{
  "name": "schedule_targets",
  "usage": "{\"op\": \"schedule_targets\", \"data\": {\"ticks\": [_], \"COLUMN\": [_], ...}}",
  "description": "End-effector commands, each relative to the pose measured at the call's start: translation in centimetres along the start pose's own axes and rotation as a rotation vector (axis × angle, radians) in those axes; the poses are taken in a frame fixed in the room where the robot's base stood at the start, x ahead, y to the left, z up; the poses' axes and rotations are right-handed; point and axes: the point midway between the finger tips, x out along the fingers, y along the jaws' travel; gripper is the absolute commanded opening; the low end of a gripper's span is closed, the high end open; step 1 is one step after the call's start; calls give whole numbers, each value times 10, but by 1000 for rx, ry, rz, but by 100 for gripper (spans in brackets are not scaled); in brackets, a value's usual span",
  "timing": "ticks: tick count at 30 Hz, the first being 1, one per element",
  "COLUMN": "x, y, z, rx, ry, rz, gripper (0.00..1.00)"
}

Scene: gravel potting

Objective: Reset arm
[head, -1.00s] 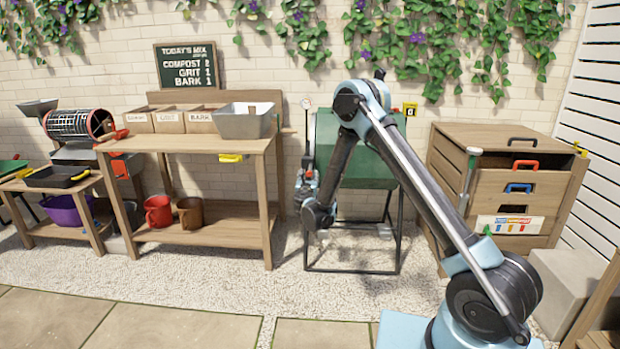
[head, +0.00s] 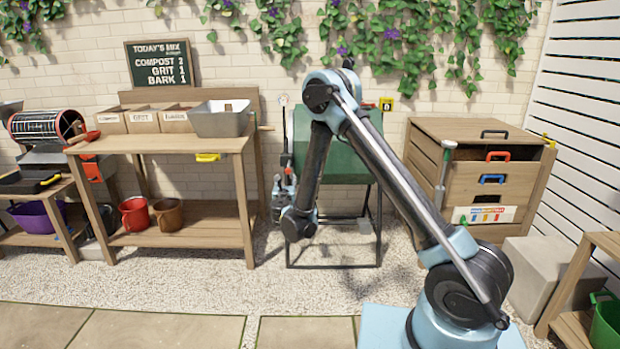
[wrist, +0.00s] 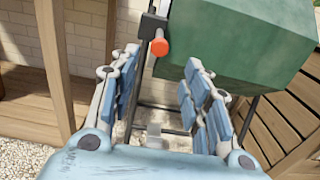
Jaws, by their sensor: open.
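My gripper (wrist: 160,105) is open in the wrist view, its two blue-padded fingers spread apart with nothing between them. In the head view my gripper (head: 284,185) shows small beyond my folded arm, in front of the left side of the green tumbler (head: 338,145). The tumbler's green body (wrist: 255,50) fills the upper right of the wrist view, beyond the fingers. An orange-red knob (wrist: 159,46) on a dark fitting shows just past the gap between the fingertips; I see no contact.
A wooden workbench (head: 165,143) with labelled boxes and a grey tub (head: 222,120) stands left. A wooden drawer cabinet (head: 482,165) stands right, near a grey block (head: 540,270). Gravel (head: 170,290) in front is clear.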

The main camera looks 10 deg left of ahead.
Motion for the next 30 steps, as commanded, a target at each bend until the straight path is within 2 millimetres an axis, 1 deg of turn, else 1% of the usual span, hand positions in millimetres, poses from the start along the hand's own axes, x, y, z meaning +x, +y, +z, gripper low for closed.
{"op": "schedule_targets", "data": {"ticks": [2,4,5,8,13,17,20,24,26,30], "x": [1,3,4,10,17,16,11,-1,-7,-27], "y": [-2,-10,-15,-40,-98,-143,-178,-224,-244,-288], "z": [2,6,9,24,54,75,89,106,113,126], "rx": [5,23,36,105,269,399,498,636,695,833], "ry": [2,9,14,38,89,121,142,165,173,186], "rz": [-4,-16,-24,-68,-170,-254,-320,-414,-455,-553], "gripper": [43,43,43,43,43,43,43,43,43,43]}}
